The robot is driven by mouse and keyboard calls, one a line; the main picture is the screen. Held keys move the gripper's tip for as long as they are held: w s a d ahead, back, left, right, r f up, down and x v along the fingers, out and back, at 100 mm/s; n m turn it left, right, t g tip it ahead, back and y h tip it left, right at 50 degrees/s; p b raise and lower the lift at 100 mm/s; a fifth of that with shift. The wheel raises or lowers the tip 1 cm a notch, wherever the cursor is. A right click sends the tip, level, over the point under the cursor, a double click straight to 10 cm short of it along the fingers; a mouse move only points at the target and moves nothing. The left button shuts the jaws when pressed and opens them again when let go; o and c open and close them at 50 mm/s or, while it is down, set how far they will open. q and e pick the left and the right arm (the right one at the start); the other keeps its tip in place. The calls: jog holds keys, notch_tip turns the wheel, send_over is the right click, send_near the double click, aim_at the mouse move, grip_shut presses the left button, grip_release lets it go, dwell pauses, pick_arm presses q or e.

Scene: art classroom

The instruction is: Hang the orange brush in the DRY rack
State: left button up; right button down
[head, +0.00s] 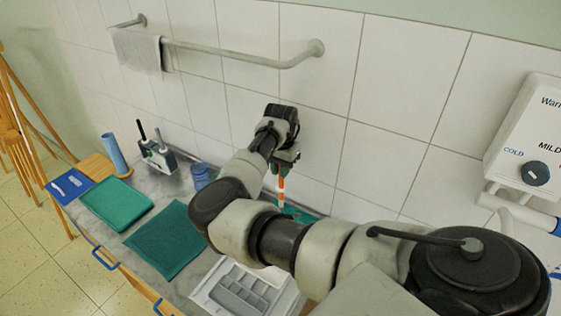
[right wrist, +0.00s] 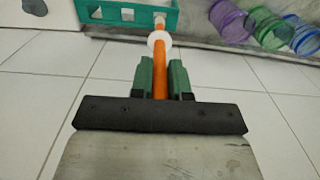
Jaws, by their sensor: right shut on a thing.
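The orange brush (head: 281,187) hangs roughly upright below my right gripper (head: 284,160) in the head view, above the counter by the tiled wall. In the right wrist view, the green fingers of this gripper (right wrist: 161,80) are shut on the orange handle (right wrist: 160,55), which has a white ring. The far end of the brush reaches toward a teal slotted tray (right wrist: 125,12); I cannot tell if they touch. A teal edge also shows behind my arm in the head view (head: 300,213). No DRY label is legible. My left gripper is not in view.
A grey holder with dark-handled tools (head: 160,160) and a blue cup (head: 203,176) stand by the wall. Teal mats (head: 165,240) and a white compartment tray (head: 240,292) lie in front. A towel rail (head: 240,52) is above. Coloured mesh cups (right wrist: 270,32) show in the right wrist view.

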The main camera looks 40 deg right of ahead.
aim_at(280, 188)
jog(key=shift+f+b, duration=0.7)
jog(key=shift+f, duration=1.35)
jog(key=shift+f+b, duration=0.65)
jog(key=shift+f, duration=1.35)
jog(key=shift+c, duration=2.3)
grip_release()
jog(key=shift+r, duration=0.1)
notch_tip(280, 188, up, 8)
jog(key=p, duration=0.8)
